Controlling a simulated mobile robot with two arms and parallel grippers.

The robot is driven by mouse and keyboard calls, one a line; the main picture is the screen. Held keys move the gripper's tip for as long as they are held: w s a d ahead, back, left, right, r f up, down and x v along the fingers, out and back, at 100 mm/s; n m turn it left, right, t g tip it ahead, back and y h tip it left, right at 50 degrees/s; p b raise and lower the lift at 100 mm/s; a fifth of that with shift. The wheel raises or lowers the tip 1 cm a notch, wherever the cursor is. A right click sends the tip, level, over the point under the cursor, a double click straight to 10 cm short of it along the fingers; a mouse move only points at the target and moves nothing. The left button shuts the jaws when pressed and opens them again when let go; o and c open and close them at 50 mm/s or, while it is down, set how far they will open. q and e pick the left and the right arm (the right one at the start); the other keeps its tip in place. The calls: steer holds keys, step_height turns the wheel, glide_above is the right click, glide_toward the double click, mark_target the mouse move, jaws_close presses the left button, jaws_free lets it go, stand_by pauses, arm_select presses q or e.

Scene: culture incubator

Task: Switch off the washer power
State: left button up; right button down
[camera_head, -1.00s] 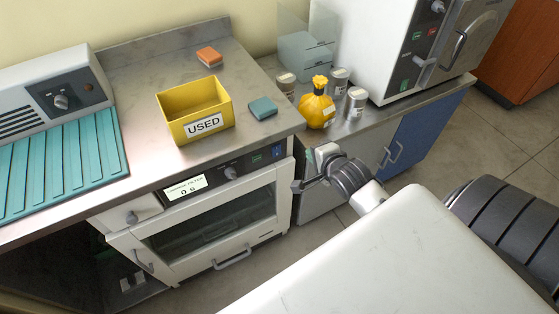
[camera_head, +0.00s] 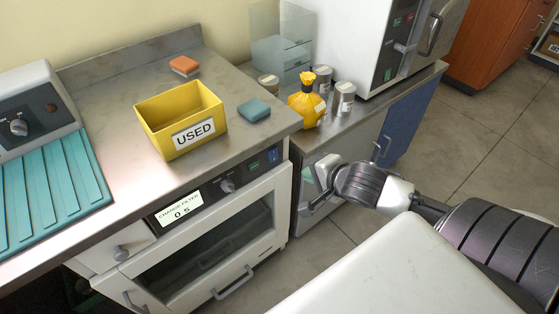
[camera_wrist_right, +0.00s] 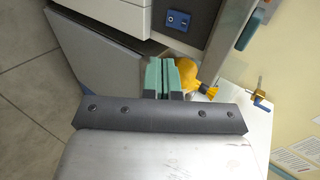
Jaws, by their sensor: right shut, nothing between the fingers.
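The washer (camera_head: 205,250) is built in under the steel counter, with a white-framed glass door. Its dark control strip has a lit display (camera_head: 180,207) reading "CHANGE FILTER 0 S", a round knob (camera_head: 227,186), a small green mark and a blue power switch (camera_head: 272,154) at the right end. The blue switch also shows in the right wrist view (camera_wrist_right: 178,20), ahead of the fingertips and a little to the right. My right gripper (camera_head: 308,190) is shut and empty, right of and below the switch, apart from it. Its teal fingers (camera_wrist_right: 161,74) are together. My left gripper is out of view.
A yellow "USED" bin (camera_head: 182,117), a teal sponge (camera_head: 254,110) and an orange sponge (camera_head: 184,66) are on the counter. A yellow bottle (camera_head: 307,102) and several tins stand on the lower counter at right. Open floor (camera_head: 420,170) lies at right.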

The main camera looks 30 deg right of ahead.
steer(key=b, duration=0.2)
glide_toward(274, 160)
step_height(274, 160, down, 3)
steer(key=w, duration=0.4)
steer(key=shift+w+a+f, duration=0.2)
steer(key=shift+w+f, duration=0.25)
steer(key=shift+w, duration=0.45)
steer(key=shift+a, duration=0.1)
